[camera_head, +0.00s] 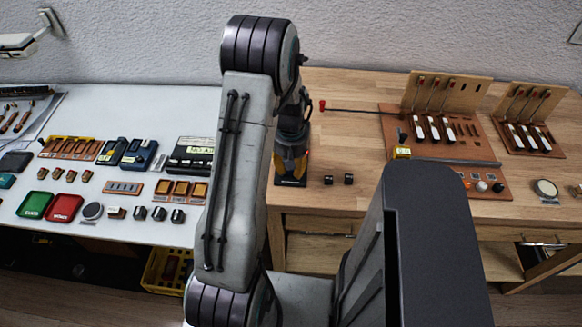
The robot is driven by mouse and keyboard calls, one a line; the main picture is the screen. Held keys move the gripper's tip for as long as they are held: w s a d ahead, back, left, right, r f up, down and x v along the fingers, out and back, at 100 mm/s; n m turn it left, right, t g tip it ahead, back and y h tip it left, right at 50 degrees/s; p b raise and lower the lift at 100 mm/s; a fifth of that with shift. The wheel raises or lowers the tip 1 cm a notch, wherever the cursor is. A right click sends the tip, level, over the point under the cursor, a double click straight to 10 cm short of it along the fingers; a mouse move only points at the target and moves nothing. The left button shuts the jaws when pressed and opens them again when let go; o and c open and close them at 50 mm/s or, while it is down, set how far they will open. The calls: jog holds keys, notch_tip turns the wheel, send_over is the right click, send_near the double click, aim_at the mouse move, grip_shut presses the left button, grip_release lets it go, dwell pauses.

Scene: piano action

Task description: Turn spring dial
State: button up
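No label readable here marks the spring dial. Small round knobs, one pale (481,186) and one black (498,187), sit on the front right of the brown piano-action board (455,153). A round cream-faced disc (545,188) with a dark rim lies on the bench to their right. My gripper (291,165) hangs at the left end of the wooden bench, well left of the board and knobs. My own arm partly hides it, and its fingers are too small and dark to show whether they are open.
A red-tipped rod (350,110) points left from the board over the wooden bench (350,85). Two small black knobs (338,180) stand right of my gripper. A second action model (528,135) stands far right. The pale left table (130,185) holds boxes and small parts.

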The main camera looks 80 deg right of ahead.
jog(key=o, duration=0.5)
notch_tip(320, 180, up, 12)
jog(key=shift+f, duration=0.1)
dwell(0.5)
dwell(0.7)
